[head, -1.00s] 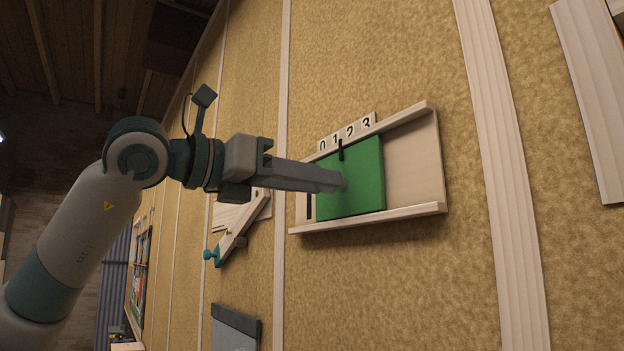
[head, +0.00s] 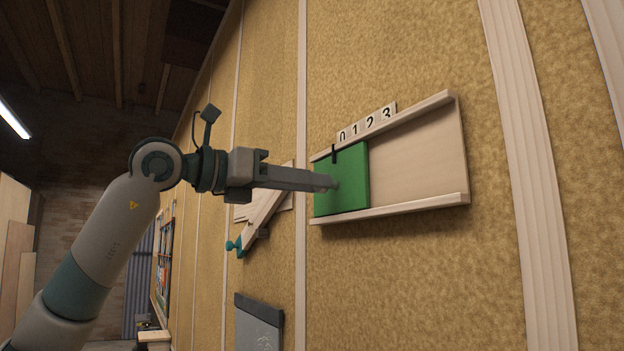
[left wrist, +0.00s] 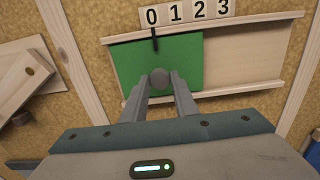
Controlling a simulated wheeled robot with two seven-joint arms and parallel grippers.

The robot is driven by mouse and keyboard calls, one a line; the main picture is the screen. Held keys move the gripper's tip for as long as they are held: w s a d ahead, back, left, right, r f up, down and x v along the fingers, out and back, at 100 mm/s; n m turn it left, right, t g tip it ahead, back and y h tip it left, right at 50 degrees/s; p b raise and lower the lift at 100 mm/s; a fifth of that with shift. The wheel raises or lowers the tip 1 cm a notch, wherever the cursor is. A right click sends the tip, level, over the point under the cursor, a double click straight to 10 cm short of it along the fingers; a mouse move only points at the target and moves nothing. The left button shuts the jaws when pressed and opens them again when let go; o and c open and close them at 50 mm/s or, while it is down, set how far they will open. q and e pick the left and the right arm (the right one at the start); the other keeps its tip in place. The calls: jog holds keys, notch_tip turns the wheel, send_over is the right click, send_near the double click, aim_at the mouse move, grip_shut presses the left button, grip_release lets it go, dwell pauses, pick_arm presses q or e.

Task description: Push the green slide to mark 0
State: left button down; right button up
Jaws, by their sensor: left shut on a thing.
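The green slide (head: 349,160) sits in a pale wooden track (head: 425,150) on the wall, at the track's left end. A row of number tiles (head: 370,121) marked 0, 1, 2, 3 runs above the track. In the left wrist view the slide (left wrist: 187,50) carries a black pointer (left wrist: 155,41), which stands right under the 0 tile (left wrist: 152,16). My left gripper (head: 328,183) is shut on the slide's round grey knob (left wrist: 160,78); its fingers (left wrist: 160,88) sit at either side of it. My right gripper is not in view.
The track right of the slide is empty. A wooden piece with a teal knob (head: 236,245) is on the wall left of the track, and a grey panel (head: 258,325) hangs below. Vertical wooden strips (head: 535,170) cross the wall.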

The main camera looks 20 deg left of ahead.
pick_arm(q)
jog(key=c, duration=1.6)
grip_release()
jog(key=shift+a+r, duration=0.1)
jog(key=shift+a, duration=0.05)
jog(key=shift+o, duration=1)
jog(key=shift+w+a, duration=0.15)
jog(key=b+v, duration=0.5)
jog(key=v, duration=1.2)
jog(key=shift+a, duration=0.2)
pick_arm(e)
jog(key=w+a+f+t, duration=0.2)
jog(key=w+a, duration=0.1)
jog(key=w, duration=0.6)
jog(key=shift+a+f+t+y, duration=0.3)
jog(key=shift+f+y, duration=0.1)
